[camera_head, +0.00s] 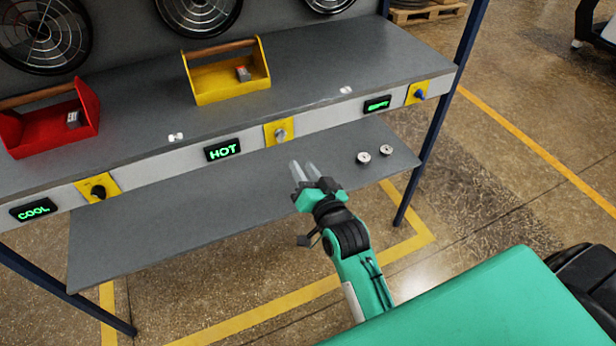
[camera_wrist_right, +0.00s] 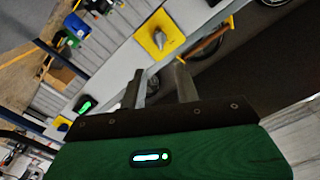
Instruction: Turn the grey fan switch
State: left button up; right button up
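The grey fan switch (camera_head: 281,134) is a knob on a yellow plate on the bench's front rail, right of the display reading HOT (camera_head: 223,149). In the right wrist view the grey knob (camera_wrist_right: 159,39) shows on its yellow plate, beyond the fingertips. My right gripper (camera_head: 302,171) is in front of and below the switch, apart from it. Its two fingers (camera_wrist_right: 160,84) show a gap between them with nothing held. My left gripper is not in view.
A black knob (camera_head: 99,191) and a blue knob (camera_head: 419,95) sit on yellow plates along the same rail. A red toolbox (camera_head: 45,128) and a yellow toolbox (camera_head: 228,84) stand on the bench top (camera_head: 330,70). Two small round pieces lie on the lower shelf (camera_head: 165,235).

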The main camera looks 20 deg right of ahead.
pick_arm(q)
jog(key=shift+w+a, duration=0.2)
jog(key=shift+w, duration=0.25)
pick_arm(e)
jog(key=shift+s, duration=0.85)
